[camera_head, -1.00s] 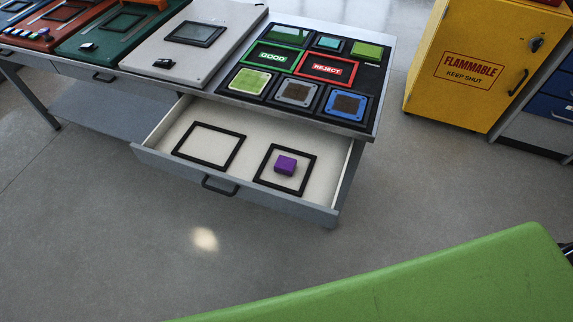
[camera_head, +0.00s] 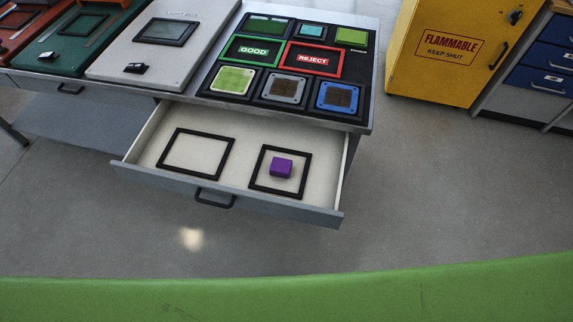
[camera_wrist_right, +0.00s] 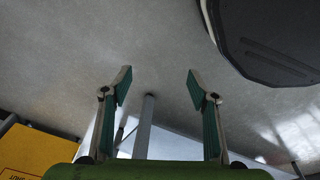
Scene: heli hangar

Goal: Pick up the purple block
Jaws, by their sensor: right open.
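The purple block (camera_head: 281,167) lies in the open drawer (camera_head: 215,124) of the workbench. It sits inside the right-hand black square frame (camera_head: 254,180), apart from its edges. My right gripper (camera_wrist_right: 158,75) shows in the right wrist view, with its two fingers wide apart and nothing between them. That view shows grey floor and no block, so the gripper is away from the drawer. My left gripper is in neither view.
A second black frame (camera_head: 173,149) lies empty in the drawer's left half. A dark board (camera_head: 209,79) with GOOD and REJECT frames lies on the bench above. A yellow flammables cabinet (camera_head: 420,75) stands at right. A green surface (camera_head: 290,298) crosses the foreground.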

